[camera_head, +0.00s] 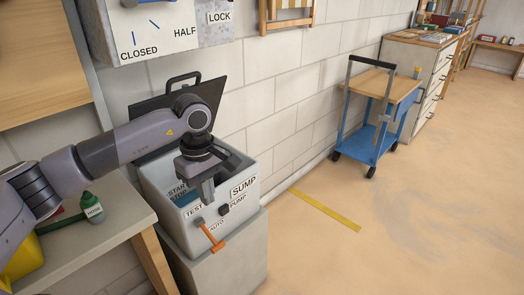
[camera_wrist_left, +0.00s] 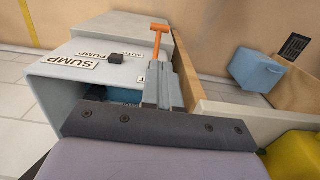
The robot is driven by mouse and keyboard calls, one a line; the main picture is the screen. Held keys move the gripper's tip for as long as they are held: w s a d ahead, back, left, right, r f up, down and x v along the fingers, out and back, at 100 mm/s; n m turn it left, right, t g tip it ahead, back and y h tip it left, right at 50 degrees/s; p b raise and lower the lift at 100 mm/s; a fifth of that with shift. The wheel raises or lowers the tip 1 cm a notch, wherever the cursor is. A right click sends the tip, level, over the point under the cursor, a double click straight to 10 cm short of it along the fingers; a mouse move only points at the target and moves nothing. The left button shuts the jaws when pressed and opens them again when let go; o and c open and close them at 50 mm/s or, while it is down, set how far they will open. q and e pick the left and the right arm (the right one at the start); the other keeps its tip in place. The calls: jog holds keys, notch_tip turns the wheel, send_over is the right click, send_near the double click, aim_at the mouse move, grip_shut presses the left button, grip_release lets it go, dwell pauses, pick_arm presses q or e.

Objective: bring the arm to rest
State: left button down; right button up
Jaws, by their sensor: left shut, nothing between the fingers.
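My left arm (camera_head: 135,140) reaches in from the left, its wrist bent downward over the sump pump box (camera_head: 245,172). My left gripper (camera_head: 208,200) is shut and empty, pointing down at the near side of the box. In the left wrist view, the shut fingers (camera_wrist_left: 163,88) show in front of the box (camera_wrist_left: 60,75). An orange lever (camera_head: 210,237) sticks out low on the box's front, just below the fingertips; it also shows in the left wrist view (camera_wrist_left: 158,42). I cannot tell whether the fingers touch the box. My right gripper is not in view.
The box's black lid (camera_head: 230,85) stands open behind my wrist. A grey switch panel (camera_head: 150,30) hangs above. A blue cart (camera_head: 365,145) stands right; the floor before it is clear.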

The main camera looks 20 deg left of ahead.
pick_arm(q)
jog(key=s+d+f+n+g+h, duration=0.1)
jog(key=s+d+f+h, duration=0.2)
jog(key=d, duration=0.6)
jog(key=s+d+f+n+h, duration=0.1)
jog(key=s+d+n+h, duration=0.15)
jog(key=d+h, duration=0.55)
jog(key=s+d+r+n+t+h, duration=0.3)
jog(key=d+r+n+h, duration=0.35)
jog(key=d+n, duration=0.4)
jog(key=w+a+f+n+t+y, duration=0.25)
jog(key=a+n+t+y, duration=0.2)
jog(key=n+t, duration=0.65)
jog(key=w+a+f+n+t+y, duration=0.1)
jog(key=a+f+n+t+y, duration=0.35)
jog(key=n, duration=1.15)
jog(key=s+a+f+n+g+y, duration=0.3)
jog(key=s+a+f+n, duration=0.1)
jog(key=s+f+n, duration=0.3)
jog(key=s+a+f+n+g+y, duration=0.3)
jog(key=s+f+n+g, duration=0.15)
jog(key=f+n, duration=0.35)
notch_tip(320, 180, up, 12)
jog(key=s+a+p, duration=0.1)
jog(key=p, duration=1.4)
jog(key=shift+s+a+f+t+y, duration=0.25)
jog(key=shift+s+a+t+y, duration=0.05)
jog(key=shift+a+y, duration=0.05)
